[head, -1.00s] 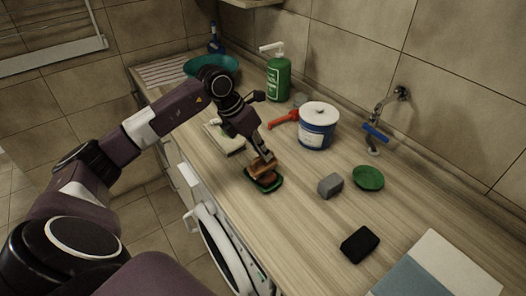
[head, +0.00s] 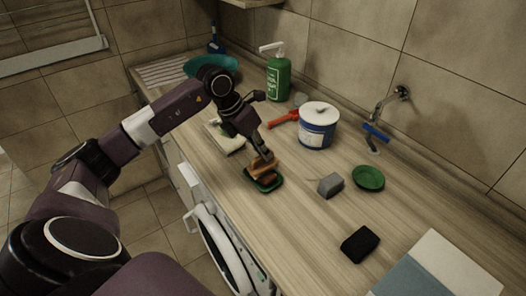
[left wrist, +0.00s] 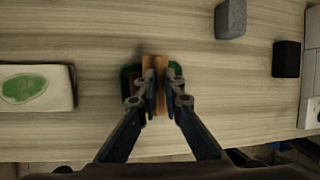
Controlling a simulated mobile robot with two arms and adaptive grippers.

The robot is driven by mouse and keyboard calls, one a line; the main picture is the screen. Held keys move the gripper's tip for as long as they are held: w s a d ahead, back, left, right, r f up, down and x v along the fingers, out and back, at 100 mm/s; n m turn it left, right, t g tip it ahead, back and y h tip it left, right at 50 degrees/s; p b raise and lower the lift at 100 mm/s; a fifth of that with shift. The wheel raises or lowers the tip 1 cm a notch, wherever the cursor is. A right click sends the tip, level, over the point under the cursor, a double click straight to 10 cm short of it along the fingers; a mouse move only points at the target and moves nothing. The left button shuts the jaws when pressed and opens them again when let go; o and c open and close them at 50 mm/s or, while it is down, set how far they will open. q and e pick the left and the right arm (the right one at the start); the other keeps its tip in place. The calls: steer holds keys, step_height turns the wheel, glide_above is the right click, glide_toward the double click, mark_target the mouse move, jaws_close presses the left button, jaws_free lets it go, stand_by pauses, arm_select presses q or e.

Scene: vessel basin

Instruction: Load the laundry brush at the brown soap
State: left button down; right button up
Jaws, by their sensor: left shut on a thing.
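My left gripper (head: 262,154) is shut on the laundry brush (head: 261,166), which has a light wooden body. It holds the brush over a green soap dish (head: 280,184) near the counter's front edge. The brown soap (head: 267,177) lies in the dish, largely hidden under the brush. Whether the bristles touch the soap is hidden. My right gripper is not in view.
A grey block (head: 330,185), a green bowl (head: 368,178) and a black sponge (head: 360,244) lie to the right. A pale block with a green oval (left wrist: 30,88) lies left.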

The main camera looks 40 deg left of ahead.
mark_target(265, 164)
arm_select(q)
steer(key=shift+r+p, duration=2.3)
steer(key=shift+r, duration=1.15)
steer(key=s+d+f+m+g+h+b, duration=0.1)
steer(key=s+d+f+m+g, duration=0.15)
steer(key=d+m, duration=0.45)
steer(key=s+d+f+m+g+h+b, duration=0.1)
steer(key=s+d+m+g+b, duration=0.1)
steer(key=s+d+m+g, duration=0.3)
steer(key=s+d+m+y+b, duration=0.1)
steer(key=s+m, duration=0.4)
steer(key=m, duration=0.6)
steer(key=s+d+f+m+y+b, duration=0.1)
steer(key=s+d+m+y, duration=0.3)
steer(key=m, duration=0.7)
steer(key=s+y+b, duration=0.1)
steer(key=y, duration=0.1)
steer(key=shift+f+g+y, duration=0.3)
steer(key=shift+g, duration=0.05)
